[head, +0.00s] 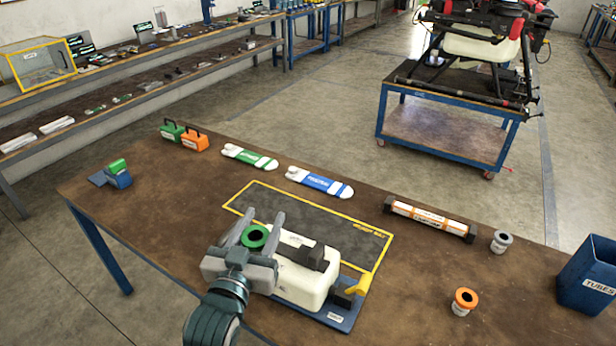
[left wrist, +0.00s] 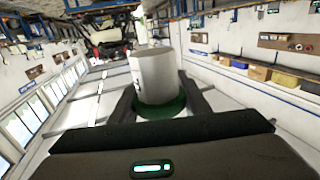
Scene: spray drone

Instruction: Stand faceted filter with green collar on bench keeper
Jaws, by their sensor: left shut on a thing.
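My left gripper (head: 264,217) is shut on the filter with the green collar (head: 255,237). In the head view the collar's ring and dark opening face up between the fingers, and the body below is hidden. In the left wrist view the filter's pale body (left wrist: 155,75) stands out beyond the green collar (left wrist: 160,107) between both fingers. The held filter appears above the left end of the white tank (head: 299,283). A blue holder with a green block (head: 117,174) sits at the bench's left end; I cannot tell whether it is the bench keeper. My right gripper is out of view.
The tank sits on a blue base with a yellow latch (head: 354,289), by the yellow-edged mat (head: 340,226). The bench's left middle is clear.

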